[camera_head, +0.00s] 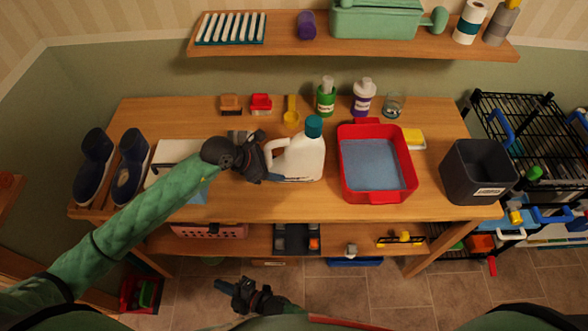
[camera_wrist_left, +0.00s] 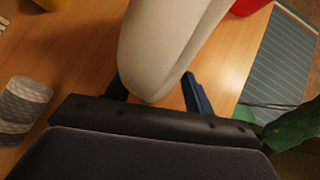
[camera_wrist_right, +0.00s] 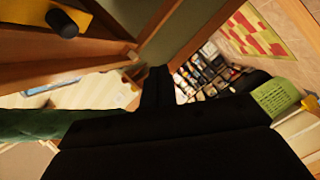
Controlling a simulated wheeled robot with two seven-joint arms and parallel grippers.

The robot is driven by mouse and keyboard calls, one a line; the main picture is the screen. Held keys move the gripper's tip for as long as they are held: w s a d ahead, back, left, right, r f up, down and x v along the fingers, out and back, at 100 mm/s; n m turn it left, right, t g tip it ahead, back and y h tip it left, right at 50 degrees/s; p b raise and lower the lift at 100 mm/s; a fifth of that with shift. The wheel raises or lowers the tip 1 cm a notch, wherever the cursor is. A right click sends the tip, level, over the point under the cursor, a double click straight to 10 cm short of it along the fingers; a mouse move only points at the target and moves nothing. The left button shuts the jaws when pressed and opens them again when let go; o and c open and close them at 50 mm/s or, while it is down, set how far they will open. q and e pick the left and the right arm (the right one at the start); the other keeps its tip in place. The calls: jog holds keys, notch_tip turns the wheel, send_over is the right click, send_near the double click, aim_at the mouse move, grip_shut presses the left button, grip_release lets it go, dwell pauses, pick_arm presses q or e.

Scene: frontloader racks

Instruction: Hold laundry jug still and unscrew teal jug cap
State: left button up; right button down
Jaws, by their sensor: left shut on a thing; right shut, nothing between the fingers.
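The laundry jug (camera_head: 302,160) is white with a teal cap (camera_head: 314,126) on top. It stands upright on the wooden table, its handle side toward the left. My left gripper (camera_head: 271,162) is shut on the jug from the left. In the left wrist view its blue fingers (camera_wrist_left: 157,90) straddle the pale rounded jug part (camera_wrist_left: 168,45), probably the handle. The fingertips are partly hidden by it. My right gripper (camera_head: 228,288) is low in front of the table, far from the jug, shut and empty. The right wrist view (camera_wrist_right: 157,80) shows nothing held.
A red tub (camera_head: 376,197) stands right of the jug, with a dark bin (camera_head: 478,172) further right. Green (camera_head: 325,100) and purple-labelled (camera_head: 362,98) bottles stand behind the jug. A wooden shelf (camera_head: 350,45) hangs above. Bare table lies between jug and tub.

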jog(key=s+a+r+n+g+y, duration=0.3)
jog(key=s+r+n+g+y, duration=0.1)
jog(key=s+r+n+g, duration=0.3)
notch_tip(320, 180, up, 8)
jog(key=w+d+n+g, duration=0.2)
jog(key=n+g, duration=0.3)
jog(key=n, duration=0.3)
jog(key=w+d+r+n+h, duration=0.6)
jog(key=w+d+r+n, duration=0.25)
jog(key=r, duration=0.45)
jog(key=w+d+r+n+h, duration=0.65)
jog(key=w+d+r, duration=0.25)
jog(key=r, duration=0.3)
jog(key=w+d+r+t+h, duration=0.1)
jog(key=w+d+r+h, duration=0.1)
jog(key=w, duration=0.3)
jog(key=w+d+r+t+h, duration=0.2)
jog(key=w+d+r, duration=0.1)
jog(key=w+d, duration=0.1)
jog(key=w+d+r+t+h, duration=0.2)
jog(key=w+d, duration=0.1)
jog(key=w, duration=0.3)
jog(key=shift+w+d+r, duration=0.15)
jog(key=shift+d, duration=0.05)
jog(key=shift+w+d+r+m+t+h, duration=0.15)
jog(key=shift+w+d+r+h, duration=0.1)
jog(key=shift+w, duration=0.2)
jog(key=shift+w+d+r+m+t+h, duration=0.1)
jog(key=shift+w+d+m+t, duration=0.1)
jog(key=shift+w, duration=0.2)
